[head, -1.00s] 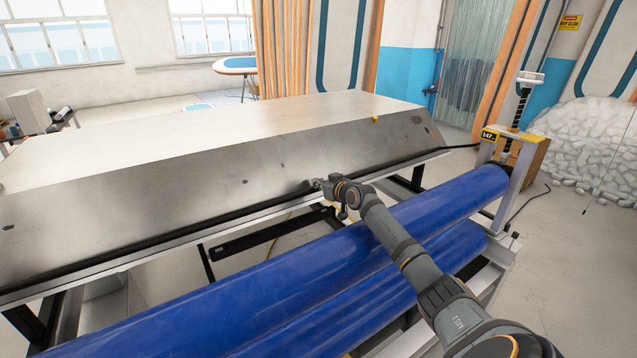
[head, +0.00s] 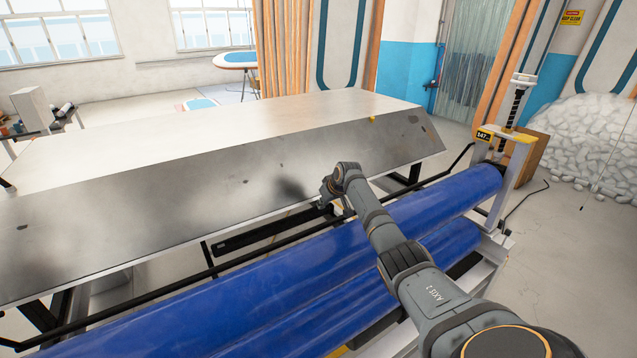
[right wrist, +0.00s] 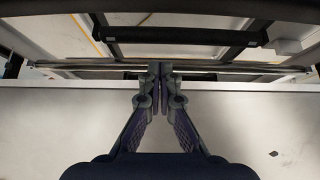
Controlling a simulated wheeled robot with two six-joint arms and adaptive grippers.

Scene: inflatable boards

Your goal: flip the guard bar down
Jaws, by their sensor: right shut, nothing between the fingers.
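The guard bar (head: 268,247) is a long thin black bar. In the head view it runs between the sloped metal panel (head: 150,215) and the blue rollers (head: 200,318), with its right end by the roller's end frame. It stands off the panel's lower edge. My right gripper (head: 326,193) is shut and empty in front of the panel, near the bar's middle. In the right wrist view, the shut fingertips (right wrist: 158,68) are close to the bar (right wrist: 230,69); I cannot tell whether they touch. My left gripper is not in view.
A thick black crossbar (head: 262,236) sits below the panel. The end frame (head: 508,185) with a yellow-topped display stands at the right end of the rollers. A pile of white chunks (head: 590,145) lies at the far right. Open floor lies between.

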